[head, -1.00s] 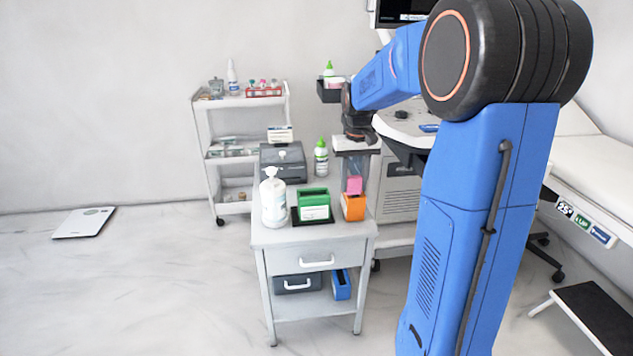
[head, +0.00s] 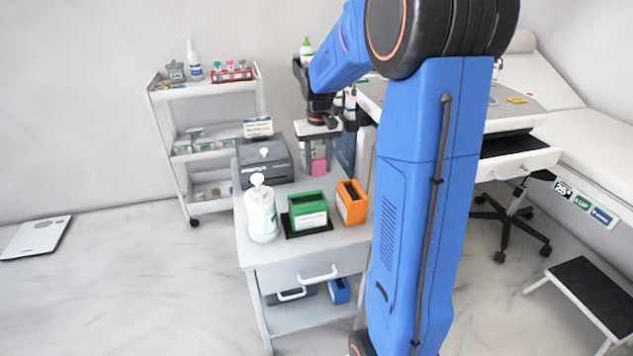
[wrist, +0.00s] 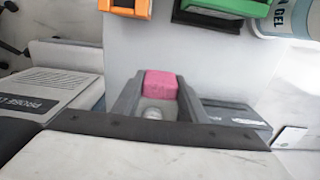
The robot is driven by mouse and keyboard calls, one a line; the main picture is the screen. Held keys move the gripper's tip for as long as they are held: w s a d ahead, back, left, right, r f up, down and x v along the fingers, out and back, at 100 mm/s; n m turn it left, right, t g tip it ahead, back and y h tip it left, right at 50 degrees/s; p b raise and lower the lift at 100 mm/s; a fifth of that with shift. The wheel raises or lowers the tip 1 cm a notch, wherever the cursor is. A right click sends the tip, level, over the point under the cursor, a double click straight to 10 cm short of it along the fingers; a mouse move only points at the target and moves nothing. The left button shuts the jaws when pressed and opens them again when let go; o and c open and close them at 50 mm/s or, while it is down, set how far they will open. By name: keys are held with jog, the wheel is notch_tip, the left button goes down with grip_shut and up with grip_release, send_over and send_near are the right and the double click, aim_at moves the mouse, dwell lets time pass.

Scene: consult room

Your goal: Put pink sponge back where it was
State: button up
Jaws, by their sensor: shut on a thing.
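The pink sponge (head: 318,166) is between the fingers of my gripper (head: 318,158), which is shut on it. In the wrist view the pink block (wrist: 161,84) shows between the two grey fingers (wrist: 158,100). The sponge is behind the orange open-topped box (head: 352,203) and right of the dark grey device in the head view. I cannot tell whether it touches the cart top. The orange box also shows at the top of the wrist view (wrist: 125,6).
The white cart (head: 262,250) also bears a pump bottle (head: 262,212), a green box (head: 308,211) on a black base and the dark grey device (head: 265,165). A box with printed lettering (wrist: 55,95) is left of the fingers in the wrist view. A shelf trolley (head: 205,115) stands behind.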

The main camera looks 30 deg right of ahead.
aim_at(318, 176)
jog(key=shift+f, duration=3.05)
jog(key=o, duration=0.8)
jog(key=shift+f, duration=0.1)
jog(key=shift+o, duration=0.2)
